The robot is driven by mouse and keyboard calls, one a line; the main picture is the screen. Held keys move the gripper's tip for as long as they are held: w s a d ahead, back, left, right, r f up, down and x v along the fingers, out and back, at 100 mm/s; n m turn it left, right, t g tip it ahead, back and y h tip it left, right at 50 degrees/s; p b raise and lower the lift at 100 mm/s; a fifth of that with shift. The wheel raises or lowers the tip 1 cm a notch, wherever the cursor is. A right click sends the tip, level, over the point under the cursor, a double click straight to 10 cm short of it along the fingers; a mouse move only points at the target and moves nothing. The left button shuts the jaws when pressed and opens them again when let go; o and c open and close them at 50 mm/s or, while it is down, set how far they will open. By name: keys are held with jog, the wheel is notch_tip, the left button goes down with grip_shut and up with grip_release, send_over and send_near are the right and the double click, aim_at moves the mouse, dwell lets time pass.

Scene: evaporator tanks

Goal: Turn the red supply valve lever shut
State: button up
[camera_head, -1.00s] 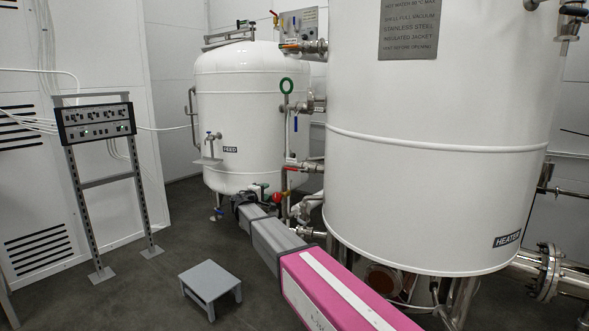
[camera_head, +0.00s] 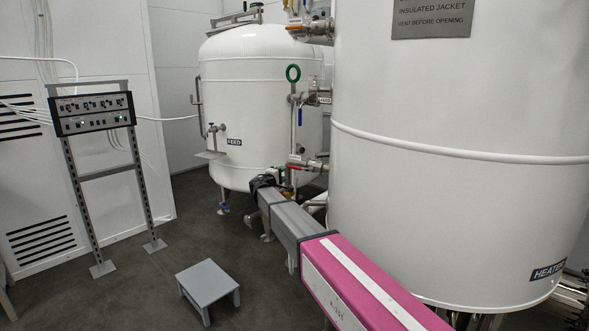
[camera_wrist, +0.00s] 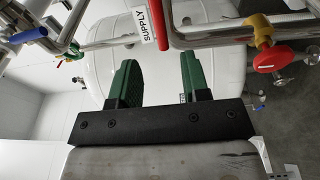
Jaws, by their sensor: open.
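The red supply valve lever (camera_wrist: 161,25) is at the top middle of the wrist view, beside a white SUPPLY tag (camera_wrist: 143,24). It points down the picture, across the steel pipe (camera_wrist: 215,38). In the head view a red lever (camera_head: 297,165) shows on the piping between the two tanks, just above and right of my gripper's end. My gripper (camera_wrist: 161,72) is open and empty. Its two green fingers stand apart below the lever in the wrist picture, with a visible gap to it. In the head view my arm mostly hides the fingers.
A red round knob (camera_wrist: 270,60) on a yellow fitting is right of the lever. A blue handle (camera_wrist: 29,35) is at upper left. The feed tank (camera_head: 260,110) and heater tank (camera_head: 450,200) flank the piping. A grey step stool (camera_head: 208,283) stands on open floor.

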aim_at(292, 168)
jog(key=x, duration=0.9)
jog(key=shift+w, duration=0.35)
jog(key=shift+d, duration=0.1)
grip_shut()
